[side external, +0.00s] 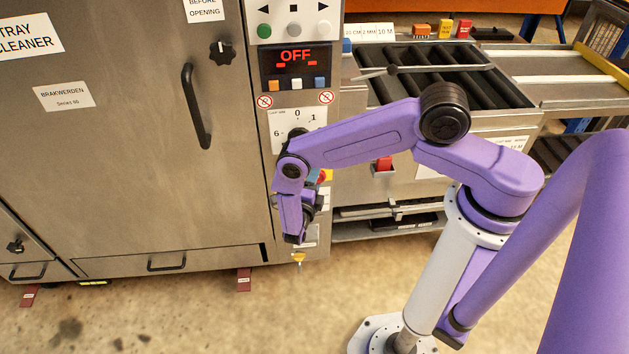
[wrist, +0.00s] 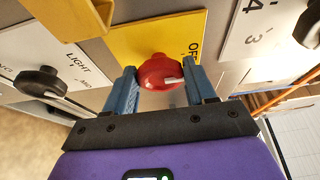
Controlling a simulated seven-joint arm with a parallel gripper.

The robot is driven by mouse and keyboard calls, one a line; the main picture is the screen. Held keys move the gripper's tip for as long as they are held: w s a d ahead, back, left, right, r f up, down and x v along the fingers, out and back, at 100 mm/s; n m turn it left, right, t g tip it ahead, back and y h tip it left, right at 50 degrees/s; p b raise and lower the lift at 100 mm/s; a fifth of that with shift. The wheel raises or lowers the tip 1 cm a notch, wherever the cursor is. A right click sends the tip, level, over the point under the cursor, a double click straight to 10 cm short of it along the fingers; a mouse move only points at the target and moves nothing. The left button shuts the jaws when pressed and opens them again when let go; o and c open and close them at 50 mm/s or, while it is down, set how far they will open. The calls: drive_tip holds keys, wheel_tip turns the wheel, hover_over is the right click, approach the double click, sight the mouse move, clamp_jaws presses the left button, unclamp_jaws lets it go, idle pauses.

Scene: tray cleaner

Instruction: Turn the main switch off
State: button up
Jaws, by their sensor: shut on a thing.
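The main switch is a red knob (wrist: 160,72) on a yellow plate (wrist: 148,32) in the wrist view. A white mark on the knob points right. Part of a label reading "OF" shows at the plate's right edge; the rest is hidden. My gripper (wrist: 158,76) has its two blue fingers on either side of the knob and is shut on it. In the side view my gripper is largely hidden behind my wrist, close to the panel; a bit of the yellow plate (side external: 327,175) shows beside it. The display (side external: 296,62) reads OFF.
A black knob labelled LIGHT (wrist: 40,82) is left of the switch. Another black knob (wrist: 308,30) is at the right, by a numbered dial plate. A yellow part (wrist: 75,15) juts out at upper left. The tray cleaner's door handle (side external: 195,105) is left of the panel.

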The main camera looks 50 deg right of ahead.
drive_tip(key=o, duration=1)
drive_tip(key=v, duration=1.7)
drive_tip(key=shift+s+a+f, duration=0.1)
drive_tip(key=shift+s+a, duration=0.05)
drive_tip(key=shift+a, duration=0.05)
